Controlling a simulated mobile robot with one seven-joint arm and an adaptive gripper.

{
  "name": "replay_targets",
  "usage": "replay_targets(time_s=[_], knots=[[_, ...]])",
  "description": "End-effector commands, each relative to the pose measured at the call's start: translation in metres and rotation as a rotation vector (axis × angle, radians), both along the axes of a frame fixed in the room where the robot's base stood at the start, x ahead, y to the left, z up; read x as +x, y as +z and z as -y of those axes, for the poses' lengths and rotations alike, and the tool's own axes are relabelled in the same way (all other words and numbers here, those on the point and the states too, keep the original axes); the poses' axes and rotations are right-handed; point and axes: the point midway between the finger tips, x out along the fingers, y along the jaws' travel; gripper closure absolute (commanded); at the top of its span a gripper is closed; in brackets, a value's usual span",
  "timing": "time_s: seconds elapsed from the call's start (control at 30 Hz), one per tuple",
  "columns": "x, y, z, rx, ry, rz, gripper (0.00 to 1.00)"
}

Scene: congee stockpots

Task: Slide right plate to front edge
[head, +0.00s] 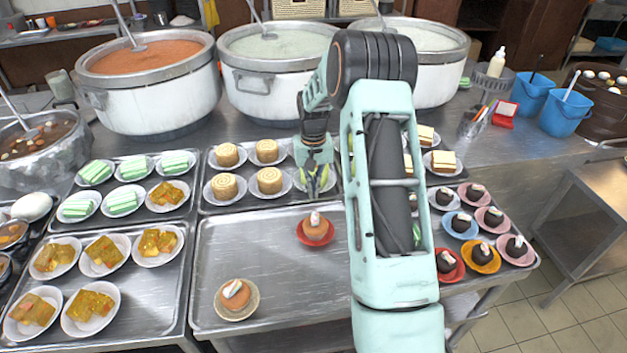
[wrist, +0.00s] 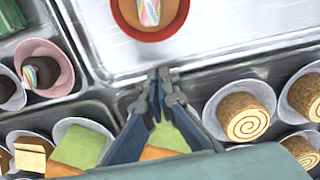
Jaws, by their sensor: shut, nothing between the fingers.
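The right plate is a small red plate (head: 315,241) with a round orange cake on it, in the right part of the front middle tray (head: 265,262). It also shows at the top of the wrist view (wrist: 152,37), partly cut off by the frame. The left plate (head: 236,310) is tan with a similar cake, near the tray's front edge. My gripper (head: 316,192) is shut and empty, pointing down at the tray's back edge, behind the red plate. In the wrist view the fingertips (wrist: 160,76) are close to the red plate, with a small gap between.
Plates with swirl rolls (head: 269,181) stand just behind the tray, left of my gripper. Trays with yellow cakes (head: 103,252) and dark round cakes (head: 461,223) lie on either side. Large pots (head: 268,85) stand at the back. The tray's middle and front right look bare.

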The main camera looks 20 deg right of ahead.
Motion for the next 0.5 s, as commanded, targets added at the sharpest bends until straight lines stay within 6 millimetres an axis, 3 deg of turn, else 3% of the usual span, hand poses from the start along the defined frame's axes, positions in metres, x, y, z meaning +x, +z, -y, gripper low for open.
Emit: replay_targets(time_s=[0.17,0.5], knots=[[-0.001,-0.040,0.000,0.001,0.001,-0.004,1.00],[-0.033,-0.039,-0.006,-0.001,0.000,0.001,1.00]])
